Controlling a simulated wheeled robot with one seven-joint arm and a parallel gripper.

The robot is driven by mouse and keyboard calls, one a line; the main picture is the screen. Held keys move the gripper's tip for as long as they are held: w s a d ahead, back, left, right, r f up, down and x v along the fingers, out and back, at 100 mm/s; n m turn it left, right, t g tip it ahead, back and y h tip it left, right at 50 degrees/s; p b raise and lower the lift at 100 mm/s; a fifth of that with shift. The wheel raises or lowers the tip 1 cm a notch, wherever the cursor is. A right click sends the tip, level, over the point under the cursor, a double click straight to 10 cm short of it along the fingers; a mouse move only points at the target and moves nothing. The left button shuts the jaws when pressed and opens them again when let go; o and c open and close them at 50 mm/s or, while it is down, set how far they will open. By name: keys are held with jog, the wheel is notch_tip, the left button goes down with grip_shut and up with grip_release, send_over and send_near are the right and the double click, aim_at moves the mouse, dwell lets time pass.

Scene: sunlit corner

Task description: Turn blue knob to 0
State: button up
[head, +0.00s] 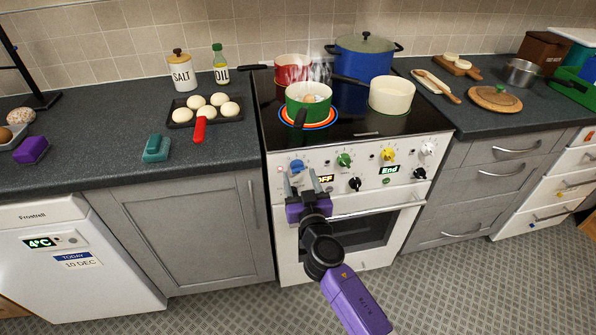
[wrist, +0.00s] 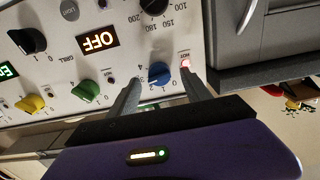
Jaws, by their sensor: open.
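The blue knob (head: 297,164) is at the left end of the stove's front panel. In the wrist view the blue knob (wrist: 159,80) shows between my fingers, with a printed scale around it; its exact setting is too small to read. My gripper (head: 302,179) is open in front of the panel, just below the knob in the head view. In the wrist view my gripper's fingers (wrist: 160,88) stand on either side of the knob; I cannot tell whether they touch it. A red HOT light (wrist: 185,63) glows beside the knob.
Green (head: 344,160), yellow (head: 388,154) and white knobs, plus black ones, share the panel. A green pot (head: 308,103) sits on a glowing red ring, its handle pointing forward. Other pots stand behind. An oven handle (head: 375,207) runs below the panel.

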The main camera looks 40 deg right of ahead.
aim_at(298, 168)
jog(key=shift+x, duration=1.2)
jog(key=shift+d, duration=0.1)
grip_shut()
